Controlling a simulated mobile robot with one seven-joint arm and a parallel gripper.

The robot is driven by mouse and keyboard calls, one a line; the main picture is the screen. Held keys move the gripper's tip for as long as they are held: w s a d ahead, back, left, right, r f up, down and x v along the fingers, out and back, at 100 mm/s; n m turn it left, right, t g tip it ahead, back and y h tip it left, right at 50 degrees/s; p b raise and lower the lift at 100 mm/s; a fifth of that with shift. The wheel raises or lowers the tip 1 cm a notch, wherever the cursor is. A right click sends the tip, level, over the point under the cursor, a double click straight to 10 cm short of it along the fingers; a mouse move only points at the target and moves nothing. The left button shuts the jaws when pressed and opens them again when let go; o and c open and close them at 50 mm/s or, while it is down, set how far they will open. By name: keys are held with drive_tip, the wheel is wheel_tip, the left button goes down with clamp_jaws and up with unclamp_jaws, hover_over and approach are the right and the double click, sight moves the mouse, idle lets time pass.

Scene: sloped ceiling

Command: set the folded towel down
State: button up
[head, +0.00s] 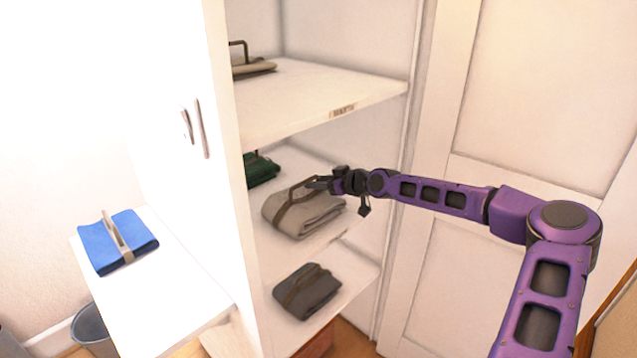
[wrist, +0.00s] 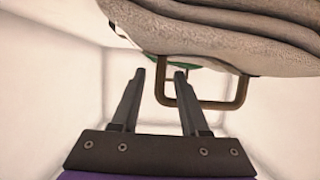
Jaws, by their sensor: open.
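A grey-beige folded towel (head: 318,217) with a brown strap and handle (head: 284,212) lies on the middle shelf (head: 335,232) of the open cabinet. My gripper (head: 318,184) is at the towel's upper right side, by the handle. In the wrist view the towel (wrist: 230,35) fills the top right, and its handle (wrist: 240,92) hangs into view. My open gripper (wrist: 160,73) has one side of the handle between its fingers in the picture; the right finger crosses in front of the handle. I cannot tell whether they touch.
A green towel (head: 262,170) lies behind on the same shelf. A dark grey towel (head: 308,290) is on the lower shelf, a beige one (head: 252,66) on the upper shelf (head: 310,95). A blue towel (head: 118,240) lies on a white surface (head: 175,290) at left, with free room in front.

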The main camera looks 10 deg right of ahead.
drive_tip(key=p+v, duration=0.1)
drive_tip(key=v, duration=1.1)
drive_tip(key=shift+r, duration=0.15)
